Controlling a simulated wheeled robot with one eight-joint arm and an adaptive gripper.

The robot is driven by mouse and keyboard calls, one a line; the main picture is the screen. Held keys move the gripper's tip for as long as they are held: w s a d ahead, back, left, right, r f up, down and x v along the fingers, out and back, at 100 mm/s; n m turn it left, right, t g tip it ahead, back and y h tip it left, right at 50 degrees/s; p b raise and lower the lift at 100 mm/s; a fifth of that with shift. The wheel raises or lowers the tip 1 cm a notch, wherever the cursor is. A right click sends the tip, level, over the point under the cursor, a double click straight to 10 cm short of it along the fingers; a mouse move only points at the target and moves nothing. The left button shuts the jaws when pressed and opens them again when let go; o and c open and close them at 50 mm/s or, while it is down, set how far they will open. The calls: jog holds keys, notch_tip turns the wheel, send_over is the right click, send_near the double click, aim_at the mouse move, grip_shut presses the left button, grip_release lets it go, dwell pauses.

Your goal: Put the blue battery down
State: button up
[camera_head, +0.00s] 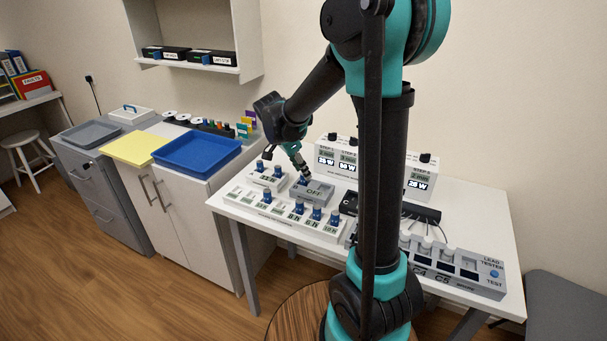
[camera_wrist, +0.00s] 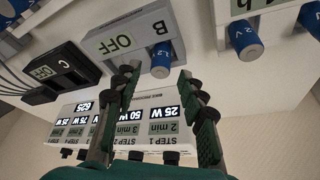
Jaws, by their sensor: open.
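In the wrist view, seen upside down, a blue battery (camera_wrist: 162,58) stands in the grey unit marked B and OFF (camera_wrist: 125,38). My gripper (camera_wrist: 157,76) is open, with its green fingers spread to either side of that battery's end; I see no contact. In the head view my gripper (camera_head: 305,173) hangs just above the grey OFF unit (camera_head: 316,193); the battery there is mostly hidden by the fingers. Other blue batteries (camera_head: 316,213) stand in the white rack (camera_head: 285,222) in front. Another battery (camera_wrist: 245,40) shows in the wrist view.
A white box with STEP displays (camera_head: 337,157) stands behind the unit. A black unit marked C (camera_wrist: 62,72) with cables is close beside it. A lead tester (camera_head: 470,275) lies at the table's right. A blue tray (camera_head: 196,153) is on the left cabinet.

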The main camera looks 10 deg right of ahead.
jog(key=v, duration=0.9)
jog(key=shift+r, duration=0.2)
